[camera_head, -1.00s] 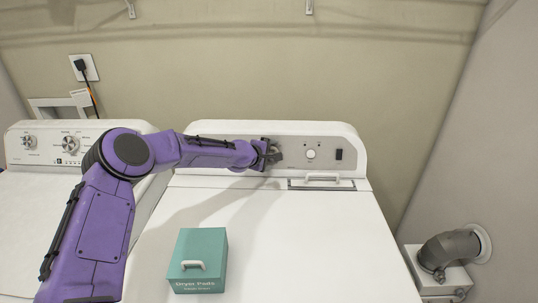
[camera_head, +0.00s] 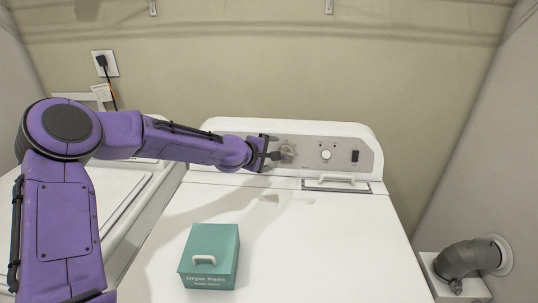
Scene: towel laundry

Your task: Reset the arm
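My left arm reaches in from the left in the head view. Its gripper (camera_head: 271,153) is in front of the dryer's control panel (camera_head: 305,151), just left of the large grey knob (camera_head: 288,152). Its fingers are spread, with a gap between them and nothing held. A small gap seems to separate the fingers from the knob. My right gripper is not in view.
A teal Dryer Pads box (camera_head: 210,262) with a white handle stands on the white dryer top (camera_head: 330,240). The washer (camera_head: 120,190) is at left, partly behind my arm. A vent pipe (camera_head: 468,260) is at lower right. The dryer top is otherwise mostly clear.

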